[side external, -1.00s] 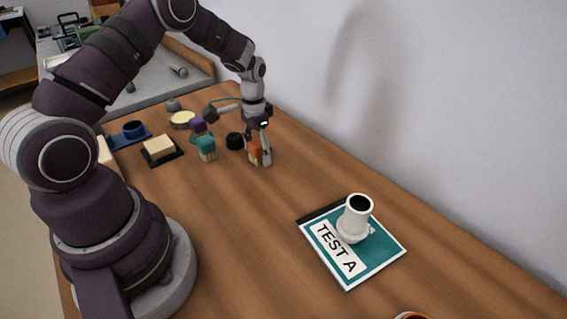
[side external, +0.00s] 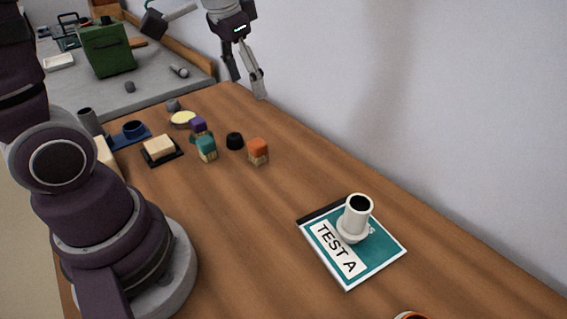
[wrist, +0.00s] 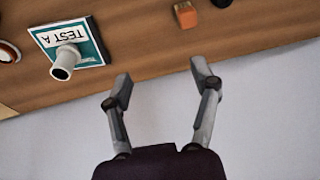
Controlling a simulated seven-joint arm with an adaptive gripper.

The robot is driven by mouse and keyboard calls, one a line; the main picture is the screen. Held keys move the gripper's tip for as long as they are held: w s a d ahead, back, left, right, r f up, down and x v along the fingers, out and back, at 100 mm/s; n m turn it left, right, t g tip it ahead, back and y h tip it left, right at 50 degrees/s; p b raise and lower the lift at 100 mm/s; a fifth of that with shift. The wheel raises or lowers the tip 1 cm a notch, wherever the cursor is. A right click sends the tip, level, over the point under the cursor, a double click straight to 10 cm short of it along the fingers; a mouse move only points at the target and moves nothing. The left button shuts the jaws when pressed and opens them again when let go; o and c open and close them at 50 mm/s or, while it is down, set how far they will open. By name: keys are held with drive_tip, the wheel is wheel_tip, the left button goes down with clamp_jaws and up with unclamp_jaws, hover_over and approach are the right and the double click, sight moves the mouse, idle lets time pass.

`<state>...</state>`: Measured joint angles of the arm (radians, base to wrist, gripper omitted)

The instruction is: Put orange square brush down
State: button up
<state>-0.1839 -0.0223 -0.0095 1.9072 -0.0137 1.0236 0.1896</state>
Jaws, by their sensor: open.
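The orange square brush (side external: 258,150) stands on the wooden table, orange block on top and pale bristles below. It also shows in the wrist view (wrist: 186,15), near the top edge. My gripper (side external: 247,88) is open and empty, raised well above the table and apart from the brush. In the wrist view my gripper (wrist: 159,82) has its two fingers spread wide with nothing between them.
A black round item (side external: 235,141), a teal brush (side external: 206,148) and a purple brush (side external: 198,125) stand left of the orange brush. A teal TEST A board (side external: 375,255) with a white cup-like piece (side external: 355,216) lies at right. Table between is clear.

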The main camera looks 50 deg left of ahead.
drive_tip(key=s+d+t, duration=0.3)
drive_tip(key=s+d, duration=0.1)
drive_tip(key=s, duration=0.4)
drive_tip(key=shift+d+r+h, duration=0.25)
drive_tip(key=shift+r+h, duration=0.05)
idle(0.6)
